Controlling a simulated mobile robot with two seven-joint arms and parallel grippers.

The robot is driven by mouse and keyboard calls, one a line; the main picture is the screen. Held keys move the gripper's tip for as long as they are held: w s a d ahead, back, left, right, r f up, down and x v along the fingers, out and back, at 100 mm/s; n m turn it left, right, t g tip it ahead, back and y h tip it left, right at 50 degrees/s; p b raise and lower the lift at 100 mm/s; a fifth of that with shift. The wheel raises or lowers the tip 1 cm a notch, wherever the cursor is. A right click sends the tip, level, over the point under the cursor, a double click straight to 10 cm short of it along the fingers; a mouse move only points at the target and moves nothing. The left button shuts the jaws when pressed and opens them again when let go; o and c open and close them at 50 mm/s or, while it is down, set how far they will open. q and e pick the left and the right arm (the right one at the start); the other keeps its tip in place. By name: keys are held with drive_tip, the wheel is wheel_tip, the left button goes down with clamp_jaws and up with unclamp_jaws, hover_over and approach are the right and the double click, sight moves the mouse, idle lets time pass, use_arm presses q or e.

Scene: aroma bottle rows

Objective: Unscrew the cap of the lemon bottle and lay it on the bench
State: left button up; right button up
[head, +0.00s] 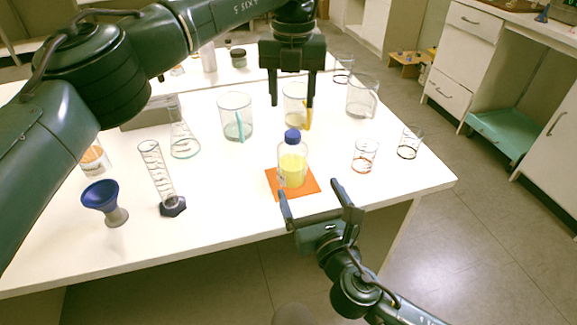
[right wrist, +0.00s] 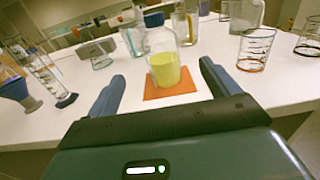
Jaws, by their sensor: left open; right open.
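The lemon bottle (head: 292,168) is clear with yellow liquid and stands upright on an orange mat (head: 308,191) near the bench's front edge. Its blue cap (head: 292,136) is on its neck. My left gripper (head: 291,103) is open, pointing down, above and behind the bottle, touching nothing that I can make out. My right gripper (head: 319,207) is open at the front edge, its fingers pointing toward the bottle. In the right wrist view the bottle (right wrist: 164,62) shows ahead, between and beyond the fingers, with the cap (right wrist: 153,19) near the top.
The white bench (head: 235,215) has free room in front, left of the mat. A graduated cylinder (head: 159,178), a blue funnel (head: 101,197) and a flask (head: 183,140) stand left. Glass beakers (head: 365,155) stand right. Jugs (head: 236,117) stand behind.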

sight(292, 153)
use_arm(q)
drive_tip(key=shift+d+f, duration=0.1)
use_arm(e)
drive_tip(key=x, duration=1.2)
drive_tip(key=shift+w+a, duration=0.1)
drive_tip(key=shift+w, duration=0.2)
drive_tip(key=shift+c, duration=0.2)
